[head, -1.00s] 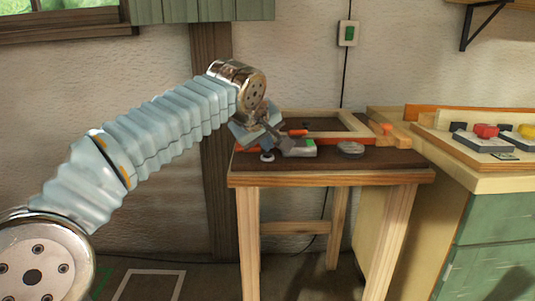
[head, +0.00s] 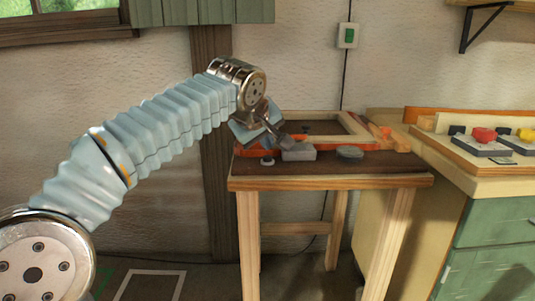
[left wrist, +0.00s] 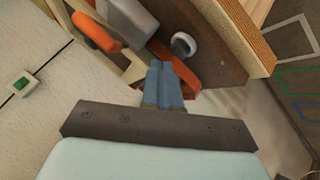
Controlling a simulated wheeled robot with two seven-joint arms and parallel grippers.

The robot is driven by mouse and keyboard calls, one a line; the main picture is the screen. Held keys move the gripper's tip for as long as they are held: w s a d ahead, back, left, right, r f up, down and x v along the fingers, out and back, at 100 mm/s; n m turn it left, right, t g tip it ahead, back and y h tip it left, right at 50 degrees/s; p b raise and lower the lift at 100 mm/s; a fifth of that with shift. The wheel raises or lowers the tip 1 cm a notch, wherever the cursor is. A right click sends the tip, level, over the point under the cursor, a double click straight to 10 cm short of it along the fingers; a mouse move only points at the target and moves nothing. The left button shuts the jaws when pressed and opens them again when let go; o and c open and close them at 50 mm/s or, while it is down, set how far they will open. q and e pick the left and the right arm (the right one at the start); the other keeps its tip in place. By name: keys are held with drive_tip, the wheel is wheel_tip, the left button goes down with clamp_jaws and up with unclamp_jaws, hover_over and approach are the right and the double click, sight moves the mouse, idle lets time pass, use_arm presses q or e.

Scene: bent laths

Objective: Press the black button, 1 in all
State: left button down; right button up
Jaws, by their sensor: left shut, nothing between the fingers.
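My left gripper (head: 278,137) reaches over the left part of the small wooden table, its fingers closed and empty. In the left wrist view its blue fingers (left wrist: 164,85) are together, tips close to an orange-red bar (left wrist: 182,69). A grey box (head: 298,152) lies just below and right of the fingertips; its top is partly hidden, and I cannot make out a black button on it. A small round pale knob with a dark base (head: 267,161) is left of it. It seems to be the round piece (left wrist: 183,45) in the wrist view. My right gripper is not seen.
A wooden frame (head: 352,125) stands behind. A bench at the right carries a red button (head: 484,135) and a yellow button (head: 527,134) on grey boxes. The table's front strip (head: 330,181) is clear.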

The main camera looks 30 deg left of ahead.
sight(266, 160)
use_arm(q)
wheel_tip(266, 160, up, 5)
drive_tip(key=p, duration=0.4)
drive_tip(key=shift+p, duration=0.35)
idle(0.7)
